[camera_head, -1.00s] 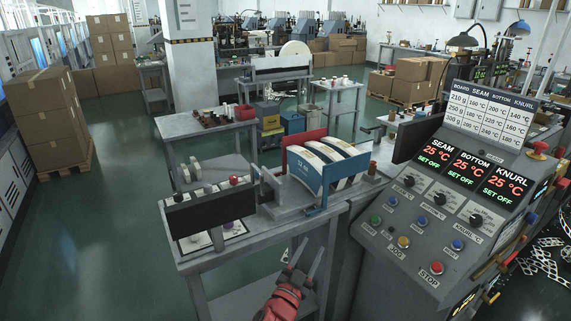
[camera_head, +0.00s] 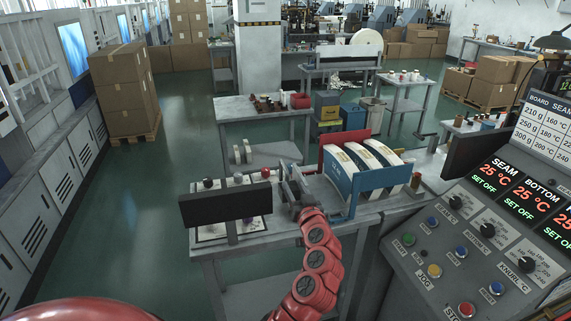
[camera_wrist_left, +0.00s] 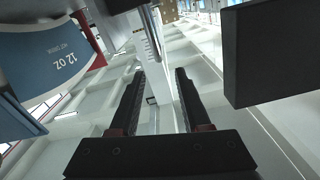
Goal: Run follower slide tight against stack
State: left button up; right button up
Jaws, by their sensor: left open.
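The stack of curved white and blue cup blanks (camera_head: 362,165) stands in a holder with a red back plate (camera_head: 335,140) and a blue front frame (camera_head: 378,182). A blue blank marked 12 oz (camera_wrist_left: 62,52) shows at left in the left wrist view. My left gripper (camera_head: 289,172) is over the bench just left of the stack. It hides most of the follower slide area, so I cannot tell whether the slide touches the stack. In the wrist view its fingers (camera_wrist_left: 160,72) are apart and empty, with a pale metal upright (camera_wrist_left: 150,35) just beyond them. My right gripper is out of view.
A dark screen (camera_head: 226,205) stands left of my gripper at the bench front, with knobs behind it. The control console (camera_head: 455,230) with a STOP button is close on the right. Open floor (camera_head: 150,235) lies left of the bench.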

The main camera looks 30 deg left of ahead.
aim_at(287, 173)
pick_arm(q)
jog(key=p+x, duration=0.2)
jog(key=x, duration=0.8)
jog(key=shift+w, duration=0.2)
jog(key=shift+x, duration=0.95)
grip_shut()
dwell(0.4)
